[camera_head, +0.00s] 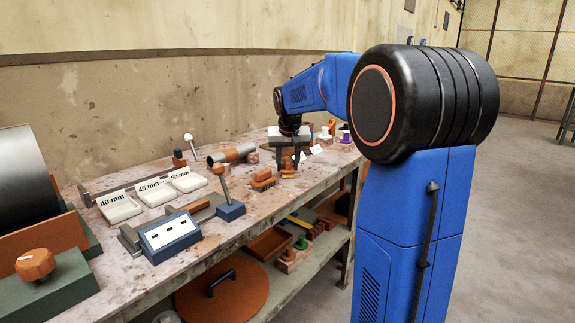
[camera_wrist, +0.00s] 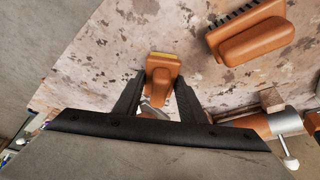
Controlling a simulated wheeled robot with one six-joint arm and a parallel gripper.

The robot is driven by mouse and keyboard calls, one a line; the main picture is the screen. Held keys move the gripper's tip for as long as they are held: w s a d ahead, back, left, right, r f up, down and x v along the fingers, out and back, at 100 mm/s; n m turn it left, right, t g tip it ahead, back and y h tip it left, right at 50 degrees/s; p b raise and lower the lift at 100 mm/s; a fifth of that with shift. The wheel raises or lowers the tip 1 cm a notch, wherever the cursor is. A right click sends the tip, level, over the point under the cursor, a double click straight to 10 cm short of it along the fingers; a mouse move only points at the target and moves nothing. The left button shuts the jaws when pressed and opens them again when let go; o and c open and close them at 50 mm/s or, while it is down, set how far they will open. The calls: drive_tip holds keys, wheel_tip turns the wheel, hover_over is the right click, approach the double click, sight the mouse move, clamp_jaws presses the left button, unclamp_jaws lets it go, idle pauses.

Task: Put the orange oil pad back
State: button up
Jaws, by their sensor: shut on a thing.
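The orange oil pad (camera_wrist: 162,68), an orange block with a yellowish strip along its far edge, sits between the two dark fingers of my gripper (camera_wrist: 160,82) in the wrist view. My gripper is shut on it. In the head view my gripper (camera_head: 291,152) is low over the far part of the bench, with the orange pad (camera_head: 288,164) below it, small and partly covered. I cannot tell whether the pad touches the bench top.
An orange brush with black bristles (camera_wrist: 250,38) lies close by on the stained bench (camera_head: 290,190). Bare bench shows around the pad.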

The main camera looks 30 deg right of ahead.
drive_tip(key=shift+f, duration=0.15)
drive_tip(key=o, duration=1)
drive_tip(key=shift+c, duration=0.2)
drive_tip(key=v, duration=1.1)
drive_tip(key=s+a+f+n, duration=0.1)
drive_tip(key=s+a+f, duration=0.1)
drive_tip(key=s+a, duration=0.65)
drive_tip(key=s+a+f+n, duration=0.1)
drive_tip(key=s+a+f, duration=0.1)
drive_tip(key=s+f, duration=0.4)
drive_tip(key=s+a+f+n+y, duration=0.1)
drive_tip(key=s+a+f, duration=0.2)
drive_tip(key=s, duration=0.9)
drive_tip(key=s+a+f+n+y, duration=0.1)
drive_tip(key=s+a+f+n, duration=0.1)
drive_tip(key=s+f, duration=0.7)
drive_tip(key=shift+a+f+t, duration=0.15)
drive_tip(key=shift+a+t, duration=0.15)
drive_tip(key=shift+a, duration=0.2)
